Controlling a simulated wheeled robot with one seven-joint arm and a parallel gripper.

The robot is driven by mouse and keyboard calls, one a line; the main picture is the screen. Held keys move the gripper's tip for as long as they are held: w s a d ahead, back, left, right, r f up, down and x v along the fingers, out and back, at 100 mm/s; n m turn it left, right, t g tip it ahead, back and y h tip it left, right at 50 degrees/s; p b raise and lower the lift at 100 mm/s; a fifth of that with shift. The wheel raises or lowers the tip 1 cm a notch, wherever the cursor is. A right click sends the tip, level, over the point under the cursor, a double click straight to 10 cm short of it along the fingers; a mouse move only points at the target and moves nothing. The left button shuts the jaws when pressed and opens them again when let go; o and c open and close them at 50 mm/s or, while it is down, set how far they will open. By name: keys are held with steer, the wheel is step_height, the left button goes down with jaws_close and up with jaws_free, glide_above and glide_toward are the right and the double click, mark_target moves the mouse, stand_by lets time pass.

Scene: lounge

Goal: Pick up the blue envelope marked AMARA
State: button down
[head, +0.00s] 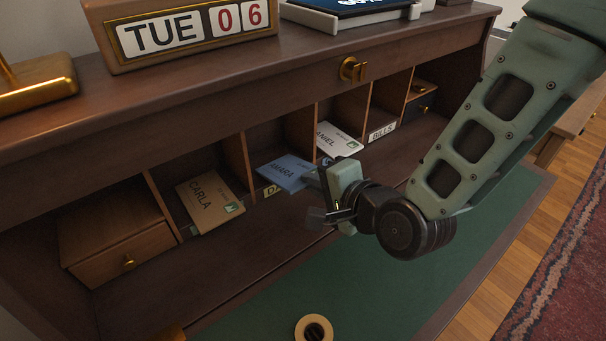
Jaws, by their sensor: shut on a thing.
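The blue envelope (280,170) marked AMARA sits in a pigeonhole of the wooden desk, tilted, with its front edge sticking out. My gripper (312,177) is at the right edge of the blue envelope and is shut on it. The fingers partly hide that edge. Whether the envelope rests on the pigeonhole floor or is lifted, I cannot tell.
A tan envelope marked CARLA (210,200) is in the compartment to the left. A white envelope (338,140) ending in ANIEL is to the right, near a BILLS label (382,132). A small drawer (122,257) is at left. The green desk mat (290,285) is mostly clear.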

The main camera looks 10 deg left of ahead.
steer(key=p+v, duration=0.9)
steer(key=p, duration=0.5)
steer(key=shift+s+d+f, duration=0.2)
steer(key=shift+d, duration=0.05)
